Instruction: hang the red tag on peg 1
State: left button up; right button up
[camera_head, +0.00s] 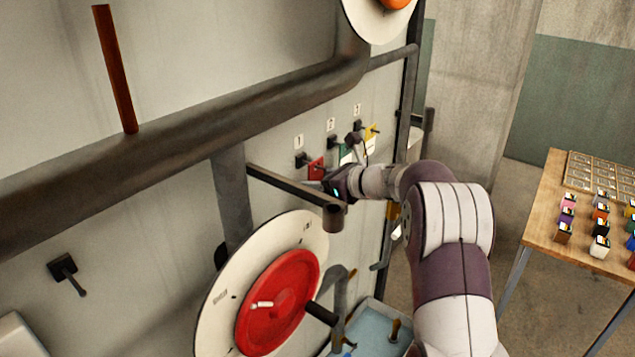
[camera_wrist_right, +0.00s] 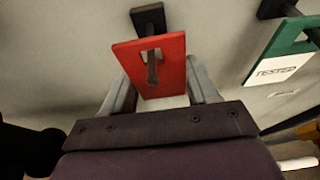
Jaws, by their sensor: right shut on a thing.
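The red tag (camera_head: 316,168) is at the wall under the label "1" in the head view. In the right wrist view the red tag (camera_wrist_right: 172,62) is a flat plate with a slot, held between my right gripper's fingers (camera_wrist_right: 158,92). The dark peg 1 (camera_wrist_right: 148,18) stands out from the wall behind the tag's top edge, and its shaft shows in the slot. Peg 1 (camera_head: 301,160) also shows just left of the tag in the head view. My right gripper (camera_head: 328,178) is shut on the tag. My left gripper is out of view.
A green-and-white tag (camera_wrist_right: 275,68) hangs close on the right, and a yellow tag (camera_head: 371,132) farther along. A dark bar (camera_head: 290,185) juts out by my right gripper. A red wheel (camera_head: 277,302) is below. A wooden table (camera_head: 550,215) with small coloured items stands at right.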

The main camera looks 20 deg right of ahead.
jog(key=o, duration=1.1)
jog(key=shift+o, duration=0.2)
pick_arm(q)
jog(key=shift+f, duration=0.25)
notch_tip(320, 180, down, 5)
jog(key=b, duration=0.5)
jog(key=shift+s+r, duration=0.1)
pick_arm(e)
jog(key=v, duration=1.2)
jog(key=shift+s+d+r, duration=0.2)
jog(key=shift+s, duration=0.05)
